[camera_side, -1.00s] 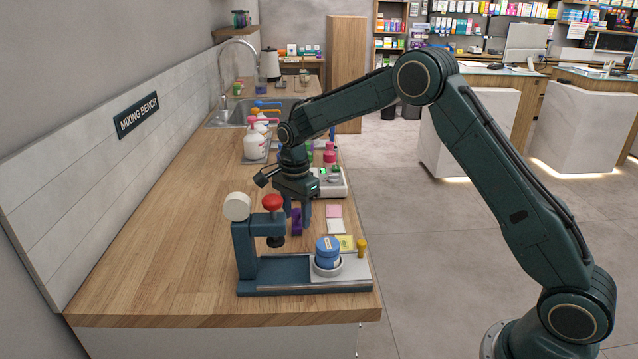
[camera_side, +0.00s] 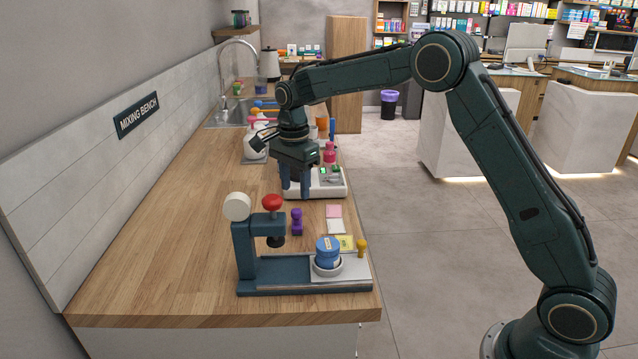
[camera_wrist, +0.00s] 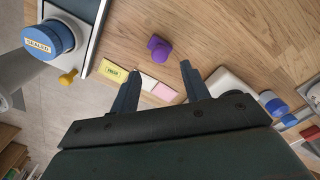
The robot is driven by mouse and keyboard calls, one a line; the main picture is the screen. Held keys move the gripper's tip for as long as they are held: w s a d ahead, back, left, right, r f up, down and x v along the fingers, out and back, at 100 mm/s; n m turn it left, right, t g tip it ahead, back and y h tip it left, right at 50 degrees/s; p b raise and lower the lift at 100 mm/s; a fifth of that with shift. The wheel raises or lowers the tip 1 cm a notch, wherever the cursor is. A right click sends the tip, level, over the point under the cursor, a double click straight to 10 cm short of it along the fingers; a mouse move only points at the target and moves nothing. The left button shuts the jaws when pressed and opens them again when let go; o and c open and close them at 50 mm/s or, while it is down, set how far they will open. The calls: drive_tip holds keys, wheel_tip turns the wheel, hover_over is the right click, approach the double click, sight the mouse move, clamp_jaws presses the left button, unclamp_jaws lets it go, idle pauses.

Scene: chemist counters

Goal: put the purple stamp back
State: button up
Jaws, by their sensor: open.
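The purple stamp (camera_side: 297,221) stands on the wooden bench in the side view, just behind the press and left of the paper pads. In the wrist view the purple stamp (camera_wrist: 158,47) shows on bare wood, beyond my fingertips. My gripper (camera_side: 295,190) is open and empty, raised above and behind the stamp, in front of the white scale. In the wrist view my gripper (camera_wrist: 160,78) has its two fingers spread, with nothing between them.
The press (camera_side: 262,273) with a red knob stands at the front, with a blue "SEALED" jar (camera_side: 328,250) in its dish. A yellow knobbed piece (camera_side: 361,247) is beside it. Pink (camera_side: 334,211), white and yellow pads lie right of the stamp. The scale (camera_side: 329,188) is behind.

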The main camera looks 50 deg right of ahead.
sight(298, 211)
wheel_tip(298, 211, up, 4)
drive_tip(key=shift+r, duration=0.15)
idle(0.6)
drive_tip(key=s+r+n+t, duration=0.2)
drive_tip(key=s+r+n, duration=0.35)
drive_tip(key=s, duration=0.35)
drive_tip(key=s+r+n+t, duration=0.1)
drive_tip(key=s+r+n, duration=0.4)
drive_tip(key=s, duration=0.5)
drive_tip(key=s+a+f+n+t, duration=0.1)
drive_tip(key=s+f+n, duration=0.3)
drive_tip(key=s, duration=1.4)
drive_tip(key=shift+a+n+t, duration=0.15)
drive_tip(key=shift+n+t, duration=0.65)
drive_tip(key=shift+n, duration=0.95)
